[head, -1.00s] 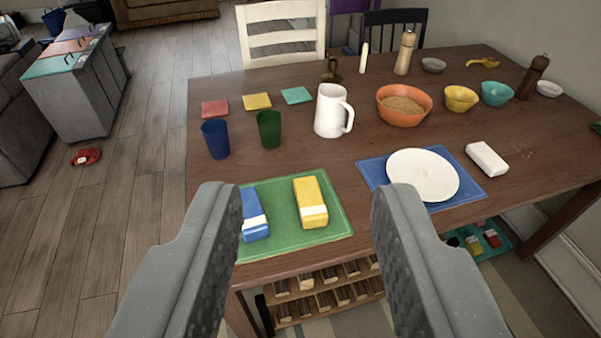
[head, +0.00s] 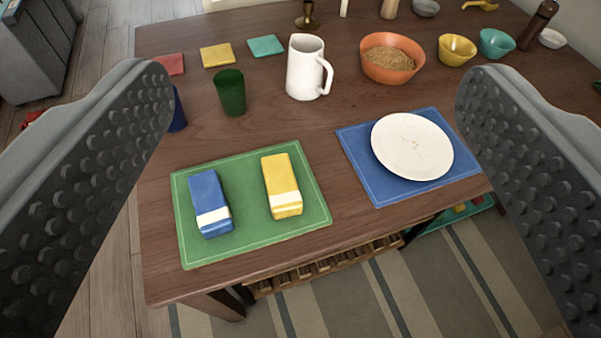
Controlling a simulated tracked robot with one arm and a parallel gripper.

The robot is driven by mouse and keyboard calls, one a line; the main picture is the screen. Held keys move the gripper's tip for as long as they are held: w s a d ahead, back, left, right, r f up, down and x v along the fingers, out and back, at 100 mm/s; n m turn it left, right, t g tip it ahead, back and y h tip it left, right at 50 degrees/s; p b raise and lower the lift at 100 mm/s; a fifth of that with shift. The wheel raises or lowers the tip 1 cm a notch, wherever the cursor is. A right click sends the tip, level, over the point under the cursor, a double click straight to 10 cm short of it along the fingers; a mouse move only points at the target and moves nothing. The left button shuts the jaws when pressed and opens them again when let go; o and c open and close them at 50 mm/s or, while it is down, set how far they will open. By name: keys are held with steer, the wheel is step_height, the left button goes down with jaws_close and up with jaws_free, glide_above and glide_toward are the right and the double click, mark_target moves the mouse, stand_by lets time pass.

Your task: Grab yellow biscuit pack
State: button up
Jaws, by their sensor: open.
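The yellow biscuit pack (head: 281,184) has a white band near its front end. It lies on a green placemat (head: 250,232) at the near left of the wooden table. A blue pack (head: 207,196) with a white band lies on the same mat, to the left of the yellow one and apart from it. My gripper (head: 315,120) is open and empty. Its two fingers stand wide apart at the left and right of the view, with both packs seen in the gap between them.
A blue placemat (head: 387,194) with a white plate (head: 412,146) lies to the right. A white jug (head: 306,68), a green cup (head: 230,92), a partly hidden blue cup (head: 178,112) and an orange bowl (head: 391,58) stand behind. Bare tabletop lies around the green mat.

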steer(key=w+d+f+h+p, duration=0.1)
steer(key=w+d+f+p, duration=0.15)
steer(key=w+f, duration=0.5)
steer(key=n+g+y+p, duration=0.2)
steer(key=n+y+p, duration=0.1)
steer(key=y+p, duration=0.25)
glide_above(283, 188)
steer(key=s+d, duration=0.3)
steer(key=s, duration=0.9)
step_height(283, 188, down, 29)
steer(key=shift+h, duration=0.25)
steer(key=b+x, duration=0.1)
steer(key=x, duration=0.7)
steer(key=shift+f, duration=0.25)
steer(key=b+x, duration=0.2)
steer(key=x, duration=0.3)
steer(key=shift+s+f+b, duration=0.1)
steer(key=shift+f+b, duration=0.1)
steer(key=shift+b, duration=0.15)
steer(key=c, duration=1.1)
